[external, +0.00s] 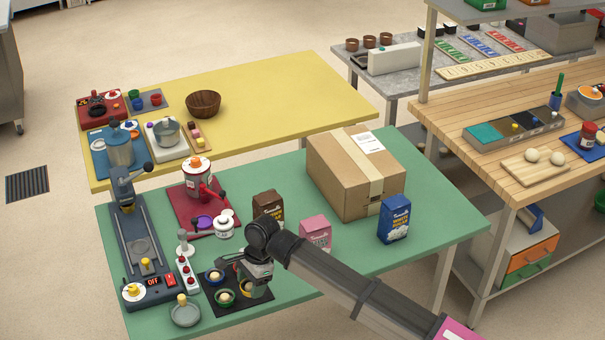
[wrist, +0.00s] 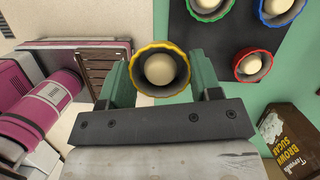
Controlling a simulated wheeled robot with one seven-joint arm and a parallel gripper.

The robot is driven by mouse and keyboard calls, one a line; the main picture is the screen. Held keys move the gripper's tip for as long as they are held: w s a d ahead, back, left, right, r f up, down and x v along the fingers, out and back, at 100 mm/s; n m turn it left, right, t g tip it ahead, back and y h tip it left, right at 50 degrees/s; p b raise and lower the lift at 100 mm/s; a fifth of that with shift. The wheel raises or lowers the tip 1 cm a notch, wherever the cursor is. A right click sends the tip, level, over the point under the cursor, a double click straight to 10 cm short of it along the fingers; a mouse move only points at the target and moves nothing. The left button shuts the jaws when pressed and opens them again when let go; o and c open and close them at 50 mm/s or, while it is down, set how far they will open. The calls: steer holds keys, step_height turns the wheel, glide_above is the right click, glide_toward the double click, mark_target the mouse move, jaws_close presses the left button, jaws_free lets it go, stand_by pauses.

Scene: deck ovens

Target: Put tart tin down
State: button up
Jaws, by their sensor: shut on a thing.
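My gripper (wrist: 163,88) is shut on a yellow fluted tart tin (wrist: 142,83) with a pale dough ball inside. In the external view, my gripper (external: 254,284) is low over the right part of a black mat (external: 238,304). In the wrist view, the held tin overlaps the edge of the black mat (wrist: 200,52). It looks larger than the other tins; I cannot tell whether it touches the surface.
A brown sugar box (wrist: 290,140) is at lower right in the wrist view. The green table (external: 283,294) also holds a pink box (external: 315,233), a blue box (external: 394,219) and a cardboard carton (external: 340,186). A control strip (external: 187,276) stands left of the mat.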

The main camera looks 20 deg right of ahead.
steer(key=s+a+r, duration=0.3)
steer(key=s, duration=0.2)
steer(key=w+d+r+m+t, duration=0.15)
steer(key=w+d+r, duration=0.25)
steer(key=w+d, duration=0.5)
steer(key=w+d+r+m, duration=0.3)
steer(key=w+d, duration=0.6)
steer(key=w+d+r+m, duration=0.2)
steer(key=w+d+r, duration=0.15)
steer(key=d, duration=0.55)
steer(key=w+d+r+m, duration=0.1)
steer(key=w+d+r, duration=0.1)
steer(key=w+d, duration=0.5)
steer(key=w+d+r+m, duration=0.2)
steer(key=d+r, duration=0.1)
steer(key=d, duration=0.7)
glide_above(364, 157)
steer(key=shift+t, duration=0.45)
steer(key=f, duration=0.6)
steer(key=shift+s+a+f, duration=0.15)
steer(key=shift+s+f, duration=0.15)
steer(key=shift+w+d+f, duration=0.2)
steer(key=shift+d+f, duration=0.15)
steer(key=shift+d, duration=0.1)
steer(key=shift+f, duration=2)
steer(key=shift+f+h, duration=0.15)
steer(key=shift+h, duration=0.15)
steer(key=o, duration=0.9)
